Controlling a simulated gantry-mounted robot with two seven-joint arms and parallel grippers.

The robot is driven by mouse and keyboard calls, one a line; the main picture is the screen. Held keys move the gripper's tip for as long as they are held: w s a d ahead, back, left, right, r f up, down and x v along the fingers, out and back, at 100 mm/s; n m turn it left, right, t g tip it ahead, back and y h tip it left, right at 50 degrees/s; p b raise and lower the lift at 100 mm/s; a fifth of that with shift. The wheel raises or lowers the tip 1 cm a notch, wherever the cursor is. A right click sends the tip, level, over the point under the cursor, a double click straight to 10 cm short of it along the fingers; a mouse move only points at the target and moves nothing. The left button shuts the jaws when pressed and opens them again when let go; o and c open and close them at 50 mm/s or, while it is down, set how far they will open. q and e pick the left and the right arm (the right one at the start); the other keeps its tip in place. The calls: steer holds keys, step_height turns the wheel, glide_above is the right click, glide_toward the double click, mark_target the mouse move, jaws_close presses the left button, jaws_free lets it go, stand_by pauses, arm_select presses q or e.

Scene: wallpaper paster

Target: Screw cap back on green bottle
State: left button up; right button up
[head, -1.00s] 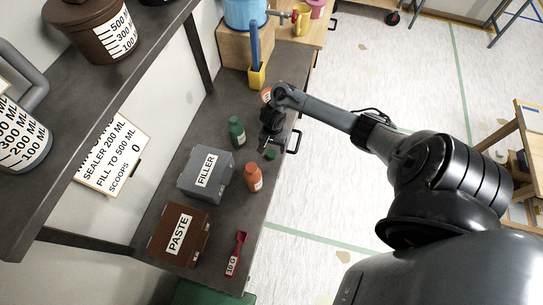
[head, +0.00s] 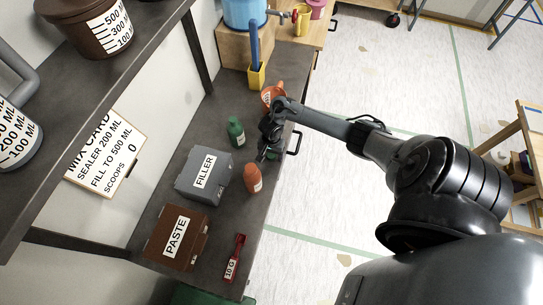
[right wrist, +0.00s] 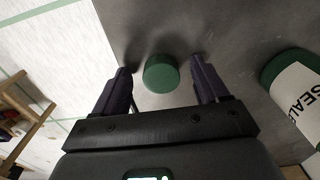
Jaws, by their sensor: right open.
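The green bottle (head: 236,131) stands upright on the dark bench, and part of it with a "SEAL" label shows at the right of the right wrist view (right wrist: 295,95). The green cap (right wrist: 161,73) lies on the bench between the fingertips of my right gripper (right wrist: 163,88), which is open with a gap on both sides of the cap. In the head view the right gripper (head: 267,152) is over the bench, right of and a little nearer than the bottle, and mostly hides the cap. My left gripper is not in view.
An orange bottle (head: 253,178), a grey filler box (head: 205,176) and a brown paste box (head: 178,238) stand nearby. A red scoop (head: 236,256) lies near the front edge. An orange object (head: 271,92) shows behind my right gripper. A shelf overhangs at left.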

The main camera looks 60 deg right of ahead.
mark_target(273, 155)
stand_by(0.3)
steer(key=c, duration=1.1)
steer(key=shift+r, duration=0.1)
steer(key=shift+r+p, duration=0.35)
steer(key=shift+r, duration=0.25)
steer(key=r, duration=0.2)
steer(key=r+p, duration=0.1)
steer(key=shift+s+d, duration=0.2)
steer(key=shift+d, duration=0.1)
steer(key=s+d+r, duration=0.2)
steer(key=d, duration=0.1)
steer(key=s+d+r, duration=0.2)
steer(key=d, duration=0.1)
steer(key=s+d+r, duration=0.2)
steer(key=d, duration=0.1)
steer(key=shift+s+r+p, duration=0.15)
steer(key=shift+r+p, duration=0.1)
steer(key=shift+p, duration=0.15)
